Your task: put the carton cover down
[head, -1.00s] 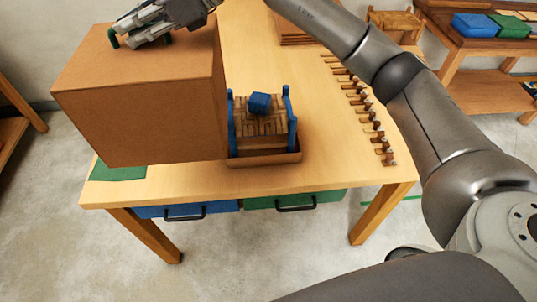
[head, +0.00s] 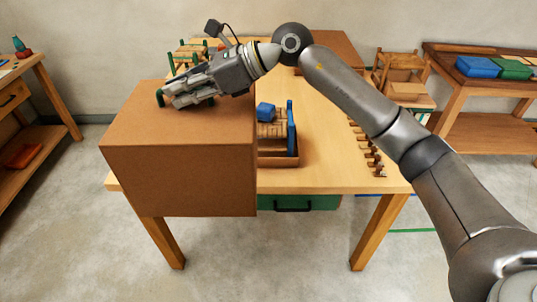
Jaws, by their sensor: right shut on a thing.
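The carton cover (head: 180,170) is a large brown box with a closed top, on the left side of the work table (head: 325,165). It hangs in front of the table's front edge in the picture; I cannot tell whether its underside touches anything. The fingers hide most of the handle. My left gripper is not in view.
A small wooden stool with blue posts (head: 291,128) stands in a brown tray (head: 280,162) right of the cover, partly hidden by it. A blue block (head: 265,111) is on its seat. Several wooden pegs (head: 372,155) line the table's right side. A green drawer (head: 300,202) is below.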

